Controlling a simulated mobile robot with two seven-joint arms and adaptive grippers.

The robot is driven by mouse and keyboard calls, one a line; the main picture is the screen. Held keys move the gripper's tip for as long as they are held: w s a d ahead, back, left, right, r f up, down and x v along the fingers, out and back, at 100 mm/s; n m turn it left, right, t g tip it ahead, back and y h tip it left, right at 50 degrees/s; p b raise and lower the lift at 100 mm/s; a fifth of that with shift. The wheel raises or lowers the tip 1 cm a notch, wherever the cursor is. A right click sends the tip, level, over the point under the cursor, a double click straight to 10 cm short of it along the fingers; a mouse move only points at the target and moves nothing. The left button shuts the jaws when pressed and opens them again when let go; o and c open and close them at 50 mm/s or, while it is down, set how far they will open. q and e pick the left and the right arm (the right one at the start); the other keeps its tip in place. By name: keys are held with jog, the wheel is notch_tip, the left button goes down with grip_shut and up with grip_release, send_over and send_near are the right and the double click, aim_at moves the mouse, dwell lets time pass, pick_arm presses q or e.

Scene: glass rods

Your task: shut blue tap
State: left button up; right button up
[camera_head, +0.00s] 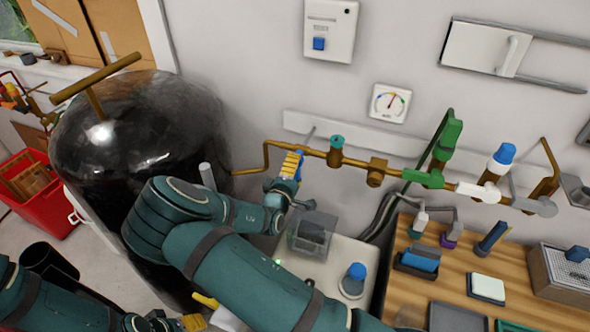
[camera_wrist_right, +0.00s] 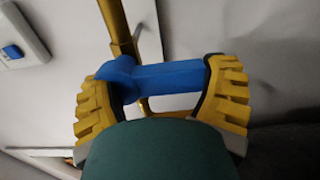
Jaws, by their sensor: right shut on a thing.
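The blue tap (camera_wrist_right: 170,78) is a blue handle on a brass pipe (camera_wrist_right: 120,28). In the right wrist view its handle lies crosswise between the two yellow ridged fingers of my right gripper (camera_wrist_right: 163,90), which is shut on it. In the head view my right gripper (camera_head: 290,165) is at the left end of the wall pipe (camera_head: 312,152) and hides most of the blue tap (camera_head: 299,172). My left gripper (camera_head: 190,321) is low at the bottom edge, partly cut off; its opening is unclear.
A large dark glossy tank (camera_head: 140,120) stands left of my right arm. Further along the pipe are a green tap (camera_head: 446,142), a white lever (camera_head: 478,191) and a grey lever (camera_head: 535,206). Below are a clear box (camera_head: 312,233) and a wooden bench (camera_head: 415,285) with several small items.

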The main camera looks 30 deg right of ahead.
jog(key=o, duration=1.1)
jog(key=shift+d, duration=0.1)
jog(key=shift+o, duration=0.2)
jog(key=v, duration=1.2)
